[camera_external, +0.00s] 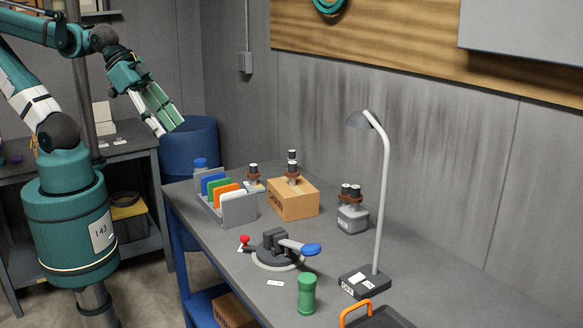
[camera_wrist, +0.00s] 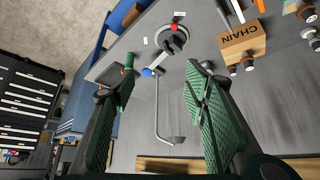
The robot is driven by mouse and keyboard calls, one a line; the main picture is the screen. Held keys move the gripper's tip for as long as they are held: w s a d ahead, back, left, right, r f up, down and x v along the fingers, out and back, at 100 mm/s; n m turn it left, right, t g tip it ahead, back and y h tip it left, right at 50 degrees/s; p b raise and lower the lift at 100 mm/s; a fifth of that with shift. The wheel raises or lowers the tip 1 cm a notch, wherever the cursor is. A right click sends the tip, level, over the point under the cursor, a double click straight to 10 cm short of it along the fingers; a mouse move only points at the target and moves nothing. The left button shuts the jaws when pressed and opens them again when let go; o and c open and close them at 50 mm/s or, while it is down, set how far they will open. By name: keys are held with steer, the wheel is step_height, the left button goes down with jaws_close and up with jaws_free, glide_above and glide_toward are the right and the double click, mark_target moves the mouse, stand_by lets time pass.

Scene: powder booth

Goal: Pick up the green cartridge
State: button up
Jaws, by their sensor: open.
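The green cartridge (camera_external: 307,293) stands upright near the front of the grey workbench (camera_external: 220,252) in the external view. My gripper (camera_external: 171,128) is up in the air at the upper left, beyond the bench's left end and well apart from the cartridge. In the wrist view my gripper (camera_wrist: 161,72) has its two green padded fingers spread wide, with nothing between them.
A clamp fixture (camera_external: 278,250) with red and blue knobs sits behind the cartridge. A tall lamp (camera_external: 383,200) stands to its right, and an orange-handled item (camera_external: 355,310) lies at the front. A cardboard box (camera_external: 293,198) and a rack of coloured plates (camera_external: 238,209) stand farther back.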

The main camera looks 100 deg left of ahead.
steer(key=w+d+f+t+b, duration=0.15)
steer(key=w+f+b, duration=0.45)
steer(key=w, duration=0.6)
steer(key=m+t+h+b, duration=0.2)
steer(key=t+b, duration=0.3)
steer(key=b, duration=1.1)
glide_toward(306, 289)
steer(key=shift+w+a+f, duration=0.95)
steer(key=shift+f, duration=0.15)
steer(key=shift+w, duration=0.1)
steer(key=shift+x, duration=1.2)
steer(key=shift+f, duration=0.1)
steer(key=shift+n, duration=0.3)
steer(key=shift+b+x, duration=0.75)
steer(key=shift+x, duration=1.8)
steer(key=shift+a+f, duration=0.1)
